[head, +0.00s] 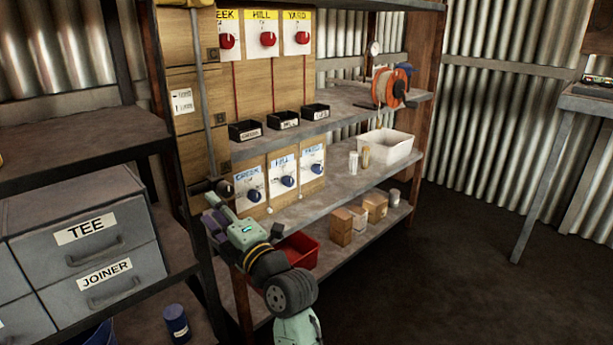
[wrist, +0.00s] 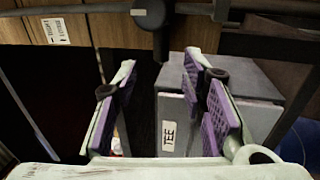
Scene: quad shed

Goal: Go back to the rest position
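My gripper (head: 212,205) is in front of the left post of the shelving, low beside the wooden panel, in the head view. In the wrist view my gripper (wrist: 160,68) shows two purple-padded fingers spread apart, with nothing held between them. A dark round-ended handle (wrist: 154,14) on a grey pipe lies just beyond the fingertips. In the head view the grey pipe (head: 203,90) runs down the panel, and its lower end is close to my gripper. I cannot tell whether a fingertip touches the handle.
Grey drawers (head: 85,250) labelled TEE and JOINER stand at left. The shelving (head: 330,195) holds a white bin (head: 389,151), black trays, cartons and a red tray (head: 299,249). Boards above carry red and blue knobs. A bench (head: 590,104) is at right. The floor (head: 450,270) is clear.

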